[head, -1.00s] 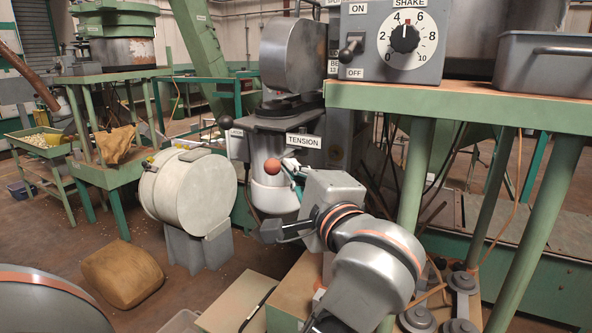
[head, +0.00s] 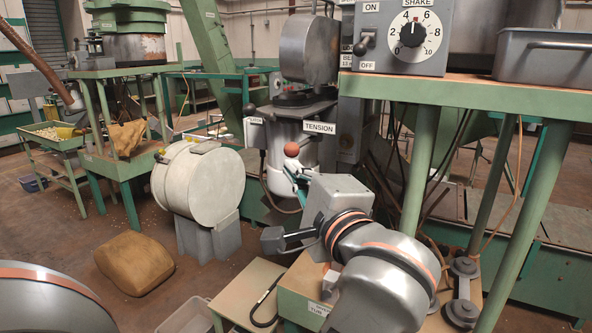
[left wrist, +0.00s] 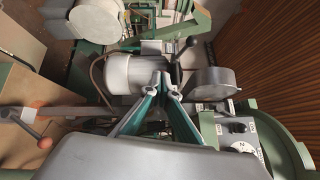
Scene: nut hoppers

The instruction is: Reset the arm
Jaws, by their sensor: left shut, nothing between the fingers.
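My left gripper (head: 294,168) has teal fingers with pale tips. In the head view it is in front of the machine with the TENSION label (head: 320,127), its tips appearing just below a red ball knob (head: 291,149). The fingers are shut and nothing shows between them. In the left wrist view the closed fingertips (left wrist: 163,80) meet near the middle, over a light grey cylinder (left wrist: 125,73). I cannot tell whether the tips touch anything. My right gripper is in neither view.
A control box (head: 405,60) with an ON/OFF lever and a SHAKE dial (head: 413,35) stands on a green bench at the right, beside a grey bin (head: 545,58). A pale drum (head: 205,185) and a brown sack (head: 134,263) stand to the left. Open floor lies around the sack.

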